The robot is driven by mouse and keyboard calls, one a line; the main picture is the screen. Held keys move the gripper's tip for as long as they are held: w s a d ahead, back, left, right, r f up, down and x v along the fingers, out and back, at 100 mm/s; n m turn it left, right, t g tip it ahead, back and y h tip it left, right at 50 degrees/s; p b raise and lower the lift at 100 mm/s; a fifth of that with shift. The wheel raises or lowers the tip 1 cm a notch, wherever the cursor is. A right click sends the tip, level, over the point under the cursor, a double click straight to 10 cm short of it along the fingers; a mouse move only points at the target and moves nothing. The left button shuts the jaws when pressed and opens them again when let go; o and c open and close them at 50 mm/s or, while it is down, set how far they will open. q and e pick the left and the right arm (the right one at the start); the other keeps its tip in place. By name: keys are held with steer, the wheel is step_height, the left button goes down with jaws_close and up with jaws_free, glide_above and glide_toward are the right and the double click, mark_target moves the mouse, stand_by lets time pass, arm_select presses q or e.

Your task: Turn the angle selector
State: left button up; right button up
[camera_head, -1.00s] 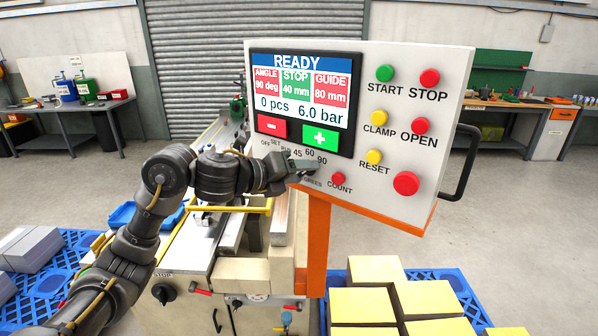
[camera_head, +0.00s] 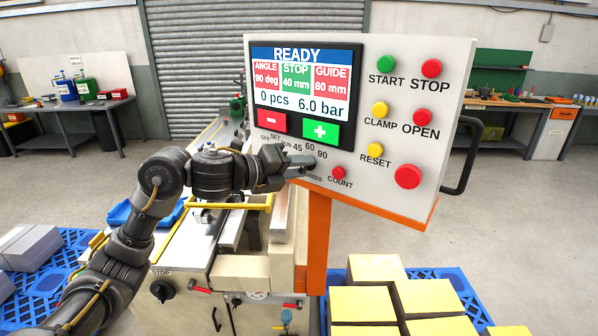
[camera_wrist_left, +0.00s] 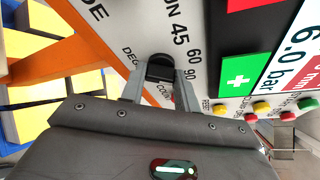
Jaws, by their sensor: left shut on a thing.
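The control panel (camera_head: 400,200) faces me and its screen (camera_head: 306,95) reads READY, angle 90 deg, stop 40 mm, guide 80 mm. The angle selector (camera_wrist_left: 160,70) is a small black knob below the 45, 60 and 90 marks. My left gripper (camera_head: 305,170) reaches the panel's lower left from the left. In the left wrist view its two fingers (camera_wrist_left: 158,82) stand on either side of the knob, shut on it. In the head view the gripper hides the knob. My right gripper is in no view.
Red and green screen buttons (camera_head: 320,132) sit above the gripper, and a red COUNT button (camera_head: 339,173) is close to its right. An orange post (camera_head: 318,240) carries the panel. Yellow-topped blocks (camera_head: 375,269) stand on a blue pallet below.

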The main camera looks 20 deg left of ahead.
arm_select(q)
steer(key=n+b, duration=0.1)
steer(key=n+h, duration=0.1)
steer(key=shift+a+f+n+b, duration=0.1)
steer(key=shift+f+n+b, duration=0.15)
steer(key=shift+n+b, duration=0.1)
steer(key=shift+n+t+h+b, duration=0.5)
steer(key=shift+n+h, duration=0.1)
steer(key=shift+n, duration=0.65)
steer(key=shift+r, duration=0.1)
steer(key=o, duration=1)
steer(key=b+v, duration=0.3)
steer(key=v, duration=0.7)
steer(key=shift+s+a+b, duration=0.25)
steer(key=shift+s+b, duration=0.05)
